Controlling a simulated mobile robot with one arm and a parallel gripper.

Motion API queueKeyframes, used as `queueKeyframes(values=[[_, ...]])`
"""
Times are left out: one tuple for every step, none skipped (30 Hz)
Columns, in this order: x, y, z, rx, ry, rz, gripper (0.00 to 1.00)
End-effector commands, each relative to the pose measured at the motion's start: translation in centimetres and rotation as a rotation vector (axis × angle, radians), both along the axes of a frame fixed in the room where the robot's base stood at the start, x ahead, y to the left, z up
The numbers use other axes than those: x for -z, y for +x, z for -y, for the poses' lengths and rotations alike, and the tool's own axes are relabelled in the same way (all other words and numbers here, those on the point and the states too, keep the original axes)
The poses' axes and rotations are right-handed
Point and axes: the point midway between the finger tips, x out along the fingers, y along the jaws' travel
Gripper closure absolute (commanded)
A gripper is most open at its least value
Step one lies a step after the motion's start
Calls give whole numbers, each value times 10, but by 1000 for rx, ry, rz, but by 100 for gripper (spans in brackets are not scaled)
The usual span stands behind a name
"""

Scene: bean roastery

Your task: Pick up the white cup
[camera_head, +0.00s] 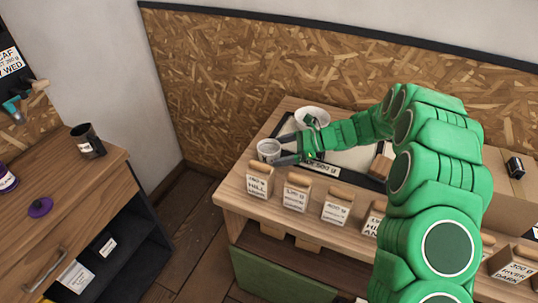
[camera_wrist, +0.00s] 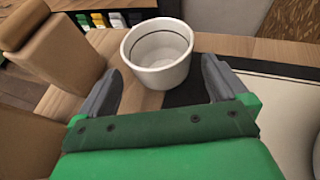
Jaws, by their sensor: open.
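The white cup (camera_head: 268,150) stands upright near the left end of the wooden table, by the corner of a dark-edged tray. In the wrist view the white cup (camera_wrist: 160,76) is empty, with a dark line around its inside. My gripper (camera_head: 284,149) is open and reaches toward the cup from the right. In the wrist view my gripper (camera_wrist: 160,88) has one grey finger on each side of the cup's near part. The cup's body lies mostly beyond the fingertips. I cannot tell whether a finger touches it.
A white bowl (camera_head: 312,114) stands behind my gripper. Several labelled bags (camera_head: 297,193) line the table's front edge; one tan bag (camera_wrist: 62,45) is close to the left finger. A wooden counter (camera_head: 80,200) with a dark mug (camera_head: 88,142) stands at left, across a floor gap.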

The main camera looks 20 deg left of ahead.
Motion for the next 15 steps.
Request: queueKeyframes(values=[[1,-1,-2,0,0,0,0],[2,-1,-4,0,0,-1,0],[4,-2,-7,0,0,-1,0],[6,-3,-9,0,0,-1,0],[7,-4,-12,0,-1,-1,0],[10,-6,-17,-1,-2,0,0],[12,-7,-20,-1,-2,0,0],[14,-9,-24,-1,-2,0,0],[16,-11,-29,-2,-2,0,0],[18,-12,-32,-3,-2,0,0],[19,-13,-35,-1,-2,-1,0],[21,-14,-39,-1,-2,-1,0],[21,-15,-40,-1,-2,-1,0],[22,-15,-42,0,-3,-1,0],[22,-16,-43,-1,-2,-1,0]])
